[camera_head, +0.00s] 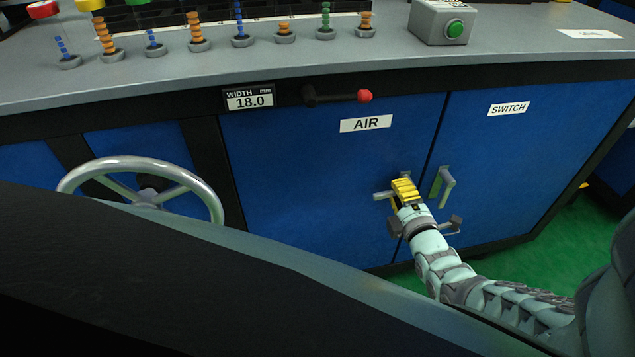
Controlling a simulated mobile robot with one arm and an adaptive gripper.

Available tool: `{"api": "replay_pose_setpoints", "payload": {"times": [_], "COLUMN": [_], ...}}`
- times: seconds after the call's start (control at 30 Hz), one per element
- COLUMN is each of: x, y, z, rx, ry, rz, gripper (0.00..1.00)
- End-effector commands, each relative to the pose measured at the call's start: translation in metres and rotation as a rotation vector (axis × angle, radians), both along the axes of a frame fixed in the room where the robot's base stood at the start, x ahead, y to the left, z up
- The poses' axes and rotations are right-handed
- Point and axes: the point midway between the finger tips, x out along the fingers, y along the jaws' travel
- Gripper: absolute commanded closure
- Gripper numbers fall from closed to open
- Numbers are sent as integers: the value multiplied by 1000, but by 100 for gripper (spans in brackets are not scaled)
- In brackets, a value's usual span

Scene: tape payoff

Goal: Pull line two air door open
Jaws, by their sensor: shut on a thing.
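The blue air door (290,180) carries a white label reading AIR and stands flush with the cabinet front, looking shut. Its grey handle (382,195) sits near the door's right edge, partly hidden by my gripper. My gripper (404,187), with yellow fingers, is at this handle and closed on it. My arm reaches in from the lower right. How far the fingers wrap the handle is hidden.
The blue switch door (530,150) is to the right, with its own grey handle (443,184) close beside my gripper. A metal handwheel (140,162) stands at the left. A red-tipped lever (340,96) juts above the air door. Green floor (590,225) shows at right.

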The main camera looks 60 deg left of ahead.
Motion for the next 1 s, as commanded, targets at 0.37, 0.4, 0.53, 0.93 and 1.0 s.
{"api": "replay_pose_setpoints", "payload": {"times": [0.37,0.4,0.53,0.93,1.0], "x": [1,1,1,-19,-28], "y": [-1,-1,-1,-36,-46], "z": [0,0,0,7,6], "rx": [6,6,6,9,5], "ry": [22,22,21,24,25], "rz": [-4,-4,-4,-128,-163], "gripper": [100,100,100,100,100]}}
